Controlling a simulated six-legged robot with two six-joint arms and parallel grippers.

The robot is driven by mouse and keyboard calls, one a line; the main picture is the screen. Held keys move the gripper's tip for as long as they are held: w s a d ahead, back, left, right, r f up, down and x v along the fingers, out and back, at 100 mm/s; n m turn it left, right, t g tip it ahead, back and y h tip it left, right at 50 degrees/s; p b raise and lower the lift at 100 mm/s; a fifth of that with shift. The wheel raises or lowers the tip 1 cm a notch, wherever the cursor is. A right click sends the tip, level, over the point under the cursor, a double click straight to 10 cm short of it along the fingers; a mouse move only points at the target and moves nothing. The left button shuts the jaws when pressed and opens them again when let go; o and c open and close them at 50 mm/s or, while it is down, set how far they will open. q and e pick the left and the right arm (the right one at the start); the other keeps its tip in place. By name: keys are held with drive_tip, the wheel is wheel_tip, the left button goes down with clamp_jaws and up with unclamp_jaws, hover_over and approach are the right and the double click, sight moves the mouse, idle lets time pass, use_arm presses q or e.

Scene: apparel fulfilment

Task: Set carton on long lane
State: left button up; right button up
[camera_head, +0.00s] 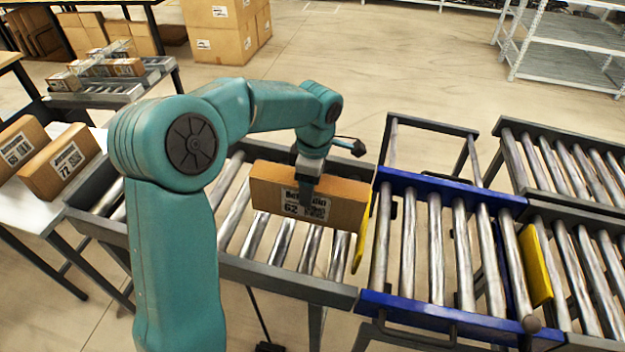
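A brown carton (338,206) with a white label reading 62 stands upright on its long edge over the grey roller conveyor (290,285), left of centre. My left gripper (306,188) comes down on it from above, with one finger against its labelled front face. The other finger is hidden behind the carton. The gripper appears shut on the carton. I cannot tell whether the carton's bottom touches the rollers. No lane is marked as the long one in this view. My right gripper is not in view.
A yellow stop plate (363,232) stands just right of the carton, before a blue-framed roller section (412,309). Another yellow plate (536,264) stands before the right-hand rollers (585,270). Two cartons (60,162) stand on a white table at left.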

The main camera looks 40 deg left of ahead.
use_arm(q)
drive_tip(key=shift+s+f+b, duration=0.15)
drive_tip(key=shift+f+b, duration=0.2)
drive_tip(key=shift+f, duration=0.15)
drive_tip(key=shift+s+f+b, duration=0.15)
drive_tip(key=shift+f+b, duration=0.15)
drive_tip(key=shift+f, duration=0.2)
drive_tip(key=f+b, duration=0.1)
drive_tip(key=f, duration=0.1)
drive_tip(key=f+b, duration=0.1)
drive_tip(key=b, duration=0.1)
drive_tip(key=shift+w+a+f, duration=0.15)
drive_tip(key=shift+w+f, duration=0.05)
drive_tip(key=shift+f, duration=0.15)
drive_tip(key=shift+s+f+b, duration=0.2)
drive_tip(key=shift+f+b, duration=0.05)
drive_tip(key=shift+b, duration=0.05)
drive_tip(key=shift+w, duration=0.15)
drive_tip(key=o, duration=1.3)
drive_tip(key=shift+c, duration=0.2)
drive_tip(key=shift+o, duration=1.3)
drive_tip(key=shift+f, duration=0.1)
